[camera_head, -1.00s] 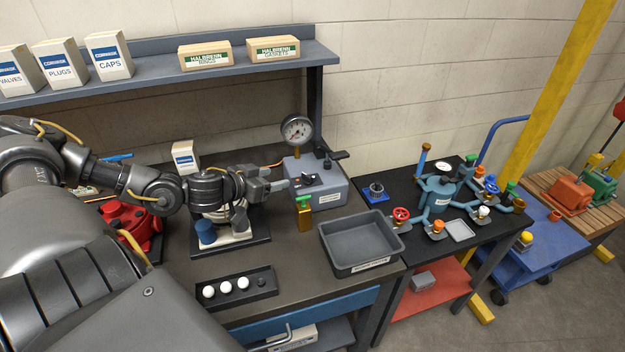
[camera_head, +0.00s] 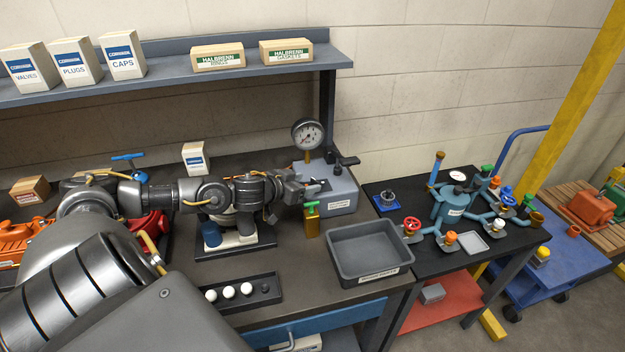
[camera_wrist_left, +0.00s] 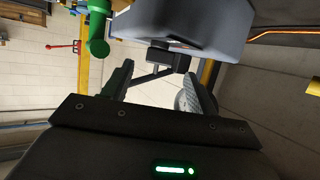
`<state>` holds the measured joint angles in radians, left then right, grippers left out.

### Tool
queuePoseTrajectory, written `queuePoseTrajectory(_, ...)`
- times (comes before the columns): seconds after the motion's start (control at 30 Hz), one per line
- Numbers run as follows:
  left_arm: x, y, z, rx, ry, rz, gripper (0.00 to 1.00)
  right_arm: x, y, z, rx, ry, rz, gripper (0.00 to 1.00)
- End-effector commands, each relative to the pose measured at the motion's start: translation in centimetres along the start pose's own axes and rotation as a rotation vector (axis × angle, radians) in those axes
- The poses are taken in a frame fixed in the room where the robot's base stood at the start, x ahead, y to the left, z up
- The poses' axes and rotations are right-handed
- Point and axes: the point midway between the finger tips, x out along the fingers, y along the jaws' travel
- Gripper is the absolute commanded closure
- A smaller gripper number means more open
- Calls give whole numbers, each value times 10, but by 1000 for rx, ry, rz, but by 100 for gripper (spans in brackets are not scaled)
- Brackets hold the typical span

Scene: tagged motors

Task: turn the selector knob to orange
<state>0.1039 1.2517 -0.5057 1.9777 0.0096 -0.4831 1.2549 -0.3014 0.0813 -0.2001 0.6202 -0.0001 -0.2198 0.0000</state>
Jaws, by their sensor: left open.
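The selector knob (camera_head: 318,182) is a small dark piece on top of the grey box (camera_head: 340,198) at the back right of the bench, partly covered by my left gripper. My left gripper (camera_head: 309,189) is open at the box's left side, its fingers pointing right toward the knob. In the left wrist view the open fingers (camera_wrist_left: 160,88) have a dark block (camera_wrist_left: 168,60), seemingly the knob, ahead between them beside the grey box (camera_wrist_left: 195,18). I cannot tell whether they touch it. The knob's colour marks are not readable. My right gripper is out of view.
A gauge (camera_head: 307,134) and a black lever (camera_head: 346,161) stand by the box. A brass valve with a green handle (camera_head: 312,222) stands just in front, close to the gripper. A grey bin (camera_head: 370,248) is at right. A shelf (camera_head: 170,76) spans above.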

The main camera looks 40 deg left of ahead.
Motion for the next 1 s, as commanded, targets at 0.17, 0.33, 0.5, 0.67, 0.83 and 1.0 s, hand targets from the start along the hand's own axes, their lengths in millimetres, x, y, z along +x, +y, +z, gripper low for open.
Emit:
queuePoseTrajectory(0.17, 24, 0, -2, -2, 1, 0, 42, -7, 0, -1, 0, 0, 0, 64)
queuePoseTrajectory(0.33, 35, 0, -1, 0, 0, 0, 42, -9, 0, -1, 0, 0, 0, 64)
queuePoseTrajectory(0.5, 37, 0, 0, 1, 0, 0, 42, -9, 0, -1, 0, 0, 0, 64)
queuePoseTrajectory(0.67, 37, 0, 0, 1, -1, 0, 46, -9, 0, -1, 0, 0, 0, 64)
queuePoseTrajectory(0.83, 37, 0, 0, 1, -1, 0, 68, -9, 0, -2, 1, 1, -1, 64)
queuePoseTrajectory(1.0, 37, 0, 0, 1, -1, 0, 86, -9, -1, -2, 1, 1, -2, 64)
